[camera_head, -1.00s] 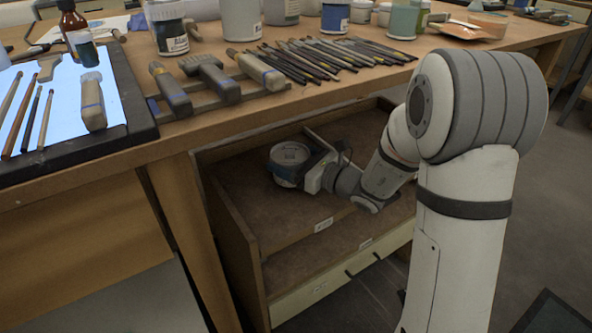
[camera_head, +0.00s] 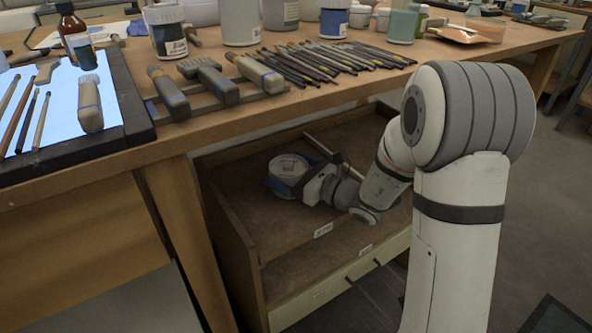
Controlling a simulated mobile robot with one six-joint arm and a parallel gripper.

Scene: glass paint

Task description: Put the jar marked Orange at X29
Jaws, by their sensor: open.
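A squat jar (camera_head: 288,167) with a whitish lid stands on the upper shelf of the low shelf unit under the table. Dark marks on its lid are too small to read, so I cannot tell whether it is the one marked Orange. Its side shows blue low down. My gripper (camera_head: 304,184) is open and close against the jar's right side. Its fingers are partly hidden, and I cannot tell whether they touch the jar. Small white tags sit on the front edges of the upper shelf (camera_head: 323,230) and the lower shelf (camera_head: 365,249); I cannot read X29 on either.
The wooden table (camera_head: 330,95) overhangs the shelf unit. It carries several jars, brushes (camera_head: 320,62) and a light panel (camera_head: 60,105).

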